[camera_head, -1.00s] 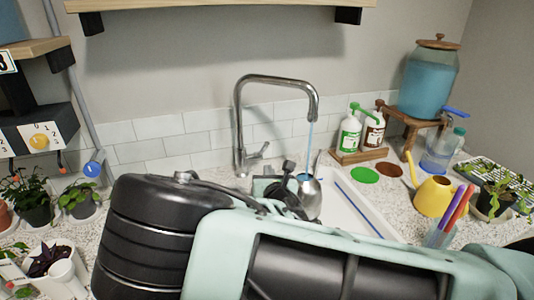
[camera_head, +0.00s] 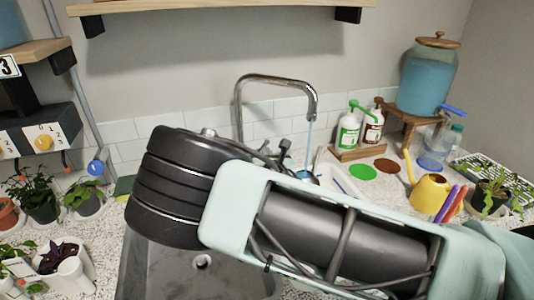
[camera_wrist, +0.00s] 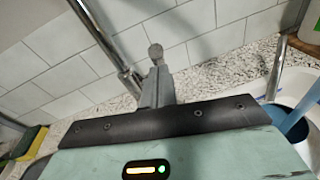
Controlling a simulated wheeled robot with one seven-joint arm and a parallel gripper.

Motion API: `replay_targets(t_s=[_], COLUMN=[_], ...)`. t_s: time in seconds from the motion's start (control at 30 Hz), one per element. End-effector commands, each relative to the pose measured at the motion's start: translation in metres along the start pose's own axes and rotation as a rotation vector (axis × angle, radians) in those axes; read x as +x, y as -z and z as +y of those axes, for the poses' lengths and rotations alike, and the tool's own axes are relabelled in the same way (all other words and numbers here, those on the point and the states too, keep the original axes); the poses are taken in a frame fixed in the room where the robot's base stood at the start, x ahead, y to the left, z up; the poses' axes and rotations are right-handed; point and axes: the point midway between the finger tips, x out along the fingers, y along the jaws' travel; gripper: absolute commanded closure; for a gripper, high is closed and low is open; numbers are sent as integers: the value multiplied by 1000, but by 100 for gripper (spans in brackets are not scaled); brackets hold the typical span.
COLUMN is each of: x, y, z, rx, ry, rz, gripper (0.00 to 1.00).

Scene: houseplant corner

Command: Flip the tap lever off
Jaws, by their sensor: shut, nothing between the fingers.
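The chrome tap (camera_head: 239,105) stands at the back wall, and a blue stream of water (camera_head: 308,135) falls from its spout. Its column also shows in the wrist view (camera_wrist: 103,35). My gripper (camera_head: 284,148) is low beside the tap, to the right of its column, partly hidden by my arm. In the wrist view my gripper's grey fingers (camera_wrist: 157,85) are together and empty. A small rounded grey tip, probably the tap lever (camera_wrist: 155,51), shows just beyond them; I cannot tell whether they touch. The lever's base is hidden.
Green and brown pump bottles (camera_head: 348,132) stand right of the tap. A yellow watering can (camera_head: 430,192) and a blue-filled dispenser (camera_head: 428,80) are farther right. Potted plants (camera_head: 38,198) crowd the left counter. A shelf (camera_head: 215,8) hangs above.

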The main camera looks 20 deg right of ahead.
Motion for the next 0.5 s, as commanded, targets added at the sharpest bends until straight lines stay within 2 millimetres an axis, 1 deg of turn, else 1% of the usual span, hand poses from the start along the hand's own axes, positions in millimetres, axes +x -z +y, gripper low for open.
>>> replay_targets(t_s=[0.03, 0.27, 0.5], x=[0, 8, 24], y=[-6, -26, -45], z=[1, 4, 8], rx=[-1, -19, -45], ry=[2, 23, 51], rz=[13, 139, 335], gripper=[100, 100, 100])
